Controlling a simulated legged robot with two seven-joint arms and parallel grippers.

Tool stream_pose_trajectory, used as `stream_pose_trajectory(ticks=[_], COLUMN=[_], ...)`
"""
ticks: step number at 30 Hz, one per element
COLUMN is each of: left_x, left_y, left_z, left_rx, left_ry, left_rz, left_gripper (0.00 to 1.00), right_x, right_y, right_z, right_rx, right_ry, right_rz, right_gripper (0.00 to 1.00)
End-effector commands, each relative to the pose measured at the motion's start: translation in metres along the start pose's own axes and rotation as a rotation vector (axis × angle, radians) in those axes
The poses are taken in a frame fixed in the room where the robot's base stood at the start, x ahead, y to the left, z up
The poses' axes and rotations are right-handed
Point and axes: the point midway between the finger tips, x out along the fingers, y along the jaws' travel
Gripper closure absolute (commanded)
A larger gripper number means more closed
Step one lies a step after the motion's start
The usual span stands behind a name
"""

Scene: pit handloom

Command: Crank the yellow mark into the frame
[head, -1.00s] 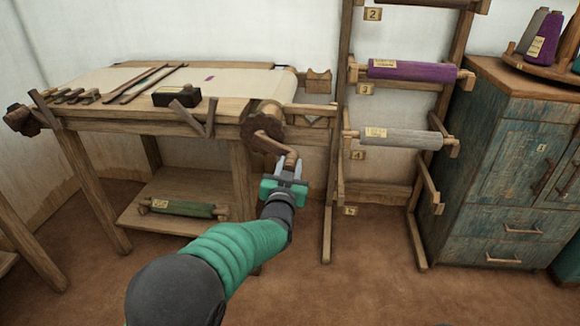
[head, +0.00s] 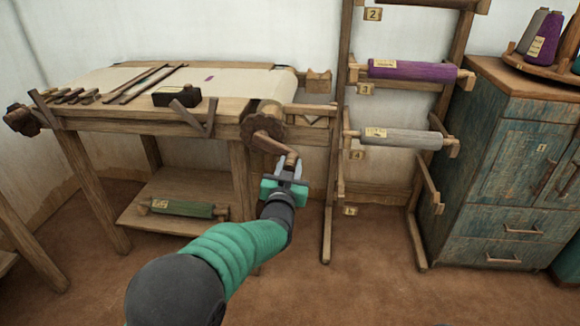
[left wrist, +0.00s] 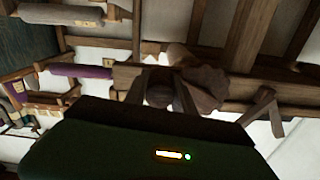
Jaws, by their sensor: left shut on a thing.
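The loom's wooden crank (head: 268,145) sticks out below the toothed wheel (head: 258,122) at the right end of the cloth beam. My left gripper (head: 288,172) is shut on the crank's handle (head: 291,158). In the left wrist view the handle (left wrist: 160,95) sits between my fingers, in front of the brown wheel (left wrist: 205,85). The pale cloth (head: 235,82) lies over the loom's top and bears a small purple mark (head: 209,78). I cannot make out a yellow mark on the cloth. My right gripper is in neither view.
A dark block (head: 177,96) and several sticks lie on the loom. A green roll (head: 182,208) lies on its lower shelf. To the right stand a rack with purple (head: 412,69) and grey (head: 402,138) rolls and a blue cabinet (head: 510,165). The floor in front is clear.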

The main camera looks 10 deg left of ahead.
Motion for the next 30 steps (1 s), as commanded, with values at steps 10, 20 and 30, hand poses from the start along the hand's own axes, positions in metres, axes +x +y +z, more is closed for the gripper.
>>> stream_pose_trajectory(ticks=[10, 20, 30], left_x=[0.000, -0.001, 0.000], left_y=[0.002, 0.006, 0.006], left_z=[-0.001, -0.020, -0.048], left_rx=[-0.019, -0.186, -0.472], left_ry=[-0.003, -0.004, -0.003], left_rz=[0.003, 0.003, 0.002], left_gripper=[1.00, 1.00, 1.00], right_x=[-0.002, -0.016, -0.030], right_y=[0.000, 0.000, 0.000], right_z=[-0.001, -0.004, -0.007], right_rx=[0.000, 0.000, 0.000], right_ry=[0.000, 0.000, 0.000], right_rz=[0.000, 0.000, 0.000], right_gripper=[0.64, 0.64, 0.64])
